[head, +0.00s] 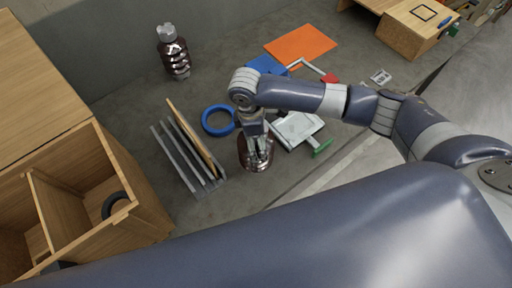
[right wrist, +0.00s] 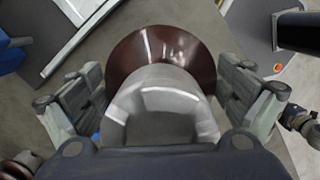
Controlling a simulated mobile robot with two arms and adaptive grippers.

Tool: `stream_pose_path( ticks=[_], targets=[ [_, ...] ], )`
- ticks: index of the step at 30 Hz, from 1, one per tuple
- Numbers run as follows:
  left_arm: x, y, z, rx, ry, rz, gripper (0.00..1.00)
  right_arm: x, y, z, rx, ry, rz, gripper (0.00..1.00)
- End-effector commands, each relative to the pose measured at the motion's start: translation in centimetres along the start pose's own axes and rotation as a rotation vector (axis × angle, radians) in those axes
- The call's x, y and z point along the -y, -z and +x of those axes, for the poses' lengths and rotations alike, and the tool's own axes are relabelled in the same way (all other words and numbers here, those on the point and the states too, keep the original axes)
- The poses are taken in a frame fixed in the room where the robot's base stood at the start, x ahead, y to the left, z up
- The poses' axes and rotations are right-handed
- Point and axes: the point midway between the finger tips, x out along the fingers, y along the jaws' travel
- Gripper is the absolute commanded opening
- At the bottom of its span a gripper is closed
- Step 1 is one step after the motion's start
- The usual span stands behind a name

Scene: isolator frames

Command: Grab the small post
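The small post, with a glossy dark red-brown body (head: 262,160) and a smooth grey rounded top, stands on the floor below my right gripper (head: 255,130). In the right wrist view its grey top (right wrist: 163,108) fills the middle, with the wider brown part (right wrist: 160,45) behind it. My right gripper (right wrist: 162,95) is open, with one finger on each side of the grey top. Whether the pads touch it I cannot tell. A taller ribbed brown post with a grey top (head: 173,52) stands at the back left. My left gripper is not in view.
A blue ring (head: 205,121) and a rack of upright grey plates and a wooden board (head: 190,145) lie left of the small post. A pale frame with a green handle (head: 318,148) is right. An orange sheet (head: 300,45) lies behind. Wooden shelving (head: 130,190) stands left.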

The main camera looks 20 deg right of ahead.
Motion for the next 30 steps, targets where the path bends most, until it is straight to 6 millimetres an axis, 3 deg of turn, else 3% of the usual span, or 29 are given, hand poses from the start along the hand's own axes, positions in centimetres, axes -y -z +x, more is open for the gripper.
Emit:
stream_pose_path(
  ticks=[1,6,17,28,30],
  targets=[
    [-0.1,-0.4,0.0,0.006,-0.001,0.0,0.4,0.0,0.0,0.0,0.0,0.0,0.0,0.66],
    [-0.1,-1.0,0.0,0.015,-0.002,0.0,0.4,0.0,0.0,0.0,0.0,0.001,0.0,0.28],
    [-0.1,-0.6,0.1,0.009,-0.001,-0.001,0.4,-0.3,0.1,-0.8,-0.008,-0.007,0.001,0.28],
    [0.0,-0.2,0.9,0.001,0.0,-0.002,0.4,-0.3,-0.2,-4.0,-0.009,-0.008,0.002,0.28],
    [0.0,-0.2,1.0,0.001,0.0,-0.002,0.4,0.5,0.3,-4.0,-0.009,-0.005,-0.003,0.28]
  ],
)
